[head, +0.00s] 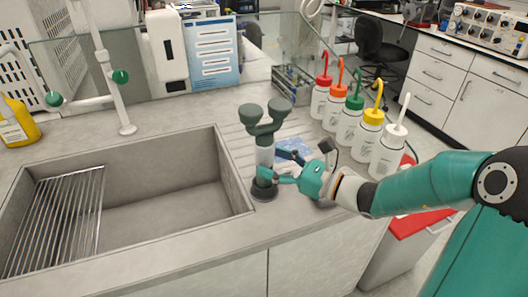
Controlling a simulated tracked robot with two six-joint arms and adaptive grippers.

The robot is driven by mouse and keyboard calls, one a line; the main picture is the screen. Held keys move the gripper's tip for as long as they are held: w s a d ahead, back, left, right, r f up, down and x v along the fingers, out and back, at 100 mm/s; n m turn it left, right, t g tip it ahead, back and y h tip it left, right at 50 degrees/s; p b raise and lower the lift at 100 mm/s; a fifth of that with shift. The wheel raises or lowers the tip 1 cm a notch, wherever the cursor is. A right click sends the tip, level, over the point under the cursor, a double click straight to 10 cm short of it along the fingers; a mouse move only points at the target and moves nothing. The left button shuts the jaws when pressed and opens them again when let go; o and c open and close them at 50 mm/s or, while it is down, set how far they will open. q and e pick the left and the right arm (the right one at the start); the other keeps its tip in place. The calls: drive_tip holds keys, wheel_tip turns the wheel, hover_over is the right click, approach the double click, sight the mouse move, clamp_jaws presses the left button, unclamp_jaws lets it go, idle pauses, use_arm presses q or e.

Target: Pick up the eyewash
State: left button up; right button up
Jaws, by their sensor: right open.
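The eyewash (265,155) stands upright on the grey counter, right of the sink. My left gripper is out of view.
The sink (165,209) with a wire rack (57,222) lies to the left. Several wash bottles (349,124) with coloured caps stand close behind my right gripper. A blue-and-white packet (294,150) lies behind the eyewash. A glass screen (300,50) borders the counter's back.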

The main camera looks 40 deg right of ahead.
drive_tip(key=shift+x, duration=1.45)
drive_tip(key=shift+r, duration=0.1)
drive_tip(key=c, duration=1)
drive_tip(key=shift+r, duration=0.15)
drive_tip(key=shift+c, duration=0.2)
wheel_tip(320, 180, up, 25)
drive_tip(key=p, duration=0.8)
